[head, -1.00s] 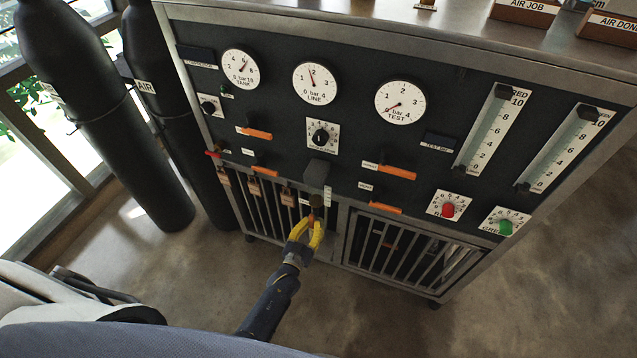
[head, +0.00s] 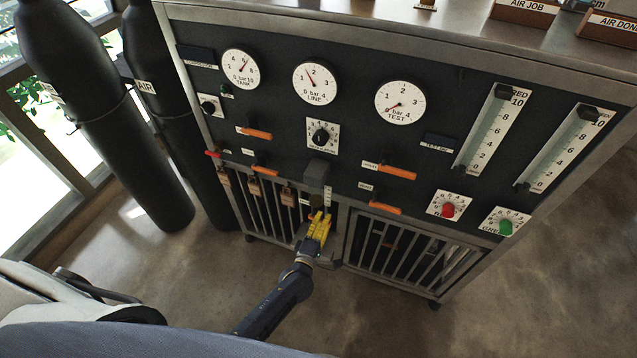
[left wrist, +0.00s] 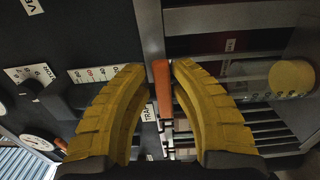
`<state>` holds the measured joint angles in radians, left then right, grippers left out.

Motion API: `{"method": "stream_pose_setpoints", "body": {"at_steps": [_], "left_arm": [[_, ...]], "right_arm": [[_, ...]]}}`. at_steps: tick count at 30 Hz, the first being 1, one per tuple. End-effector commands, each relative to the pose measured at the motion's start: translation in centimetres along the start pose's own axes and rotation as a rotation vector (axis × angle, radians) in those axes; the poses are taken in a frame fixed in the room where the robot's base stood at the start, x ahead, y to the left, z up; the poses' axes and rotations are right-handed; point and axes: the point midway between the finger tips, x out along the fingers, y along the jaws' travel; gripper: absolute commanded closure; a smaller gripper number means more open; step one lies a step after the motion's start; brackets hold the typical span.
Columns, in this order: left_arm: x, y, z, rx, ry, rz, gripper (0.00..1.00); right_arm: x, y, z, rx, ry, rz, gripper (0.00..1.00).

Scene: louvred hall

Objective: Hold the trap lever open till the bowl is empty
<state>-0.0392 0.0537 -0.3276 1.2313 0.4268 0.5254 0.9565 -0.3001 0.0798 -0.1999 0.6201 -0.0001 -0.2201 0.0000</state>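The trap (head: 316,172) is a grey block low on the panel's front, with a dark bowl (head: 316,201) under it. I cannot tell the level in the bowl. My left gripper (head: 321,215), with yellow fingers, is just below the bowl. In the left wrist view an orange lever (left wrist: 163,85) stands between the fingertips of the left gripper (left wrist: 163,65), with a thin gap showing on each side. The fingers look open around it. My right gripper is not in view.
Several orange levers, such as one on the right (head: 397,172), and dials (head: 315,84) fill the panel. Barred doors (head: 400,252) lie below. Tags (head: 254,188) hang left of the trap. Black cylinders (head: 110,120) stand left. The floor (head: 200,280) in front is clear.

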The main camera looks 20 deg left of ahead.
Motion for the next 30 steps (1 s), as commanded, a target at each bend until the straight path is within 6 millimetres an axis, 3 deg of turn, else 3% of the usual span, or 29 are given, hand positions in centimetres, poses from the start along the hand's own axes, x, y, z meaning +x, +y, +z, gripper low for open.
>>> {"method": "stream_pose_setpoints", "body": {"at_steps": [4, 14, 30], "left_arm": [[-0.1, -0.2, 0.1, 0.004, -0.001, -0.003, 0.62], [-0.7, -0.3, 0.1, 0.008, -0.001, -0.006, 0.62], [-6.0, -0.3, 0.1, 0.008, -0.001, -0.007, 0.62]], "right_arm": [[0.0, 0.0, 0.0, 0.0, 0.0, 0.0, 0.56], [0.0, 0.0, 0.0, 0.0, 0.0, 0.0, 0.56], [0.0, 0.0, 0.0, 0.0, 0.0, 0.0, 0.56]]}}
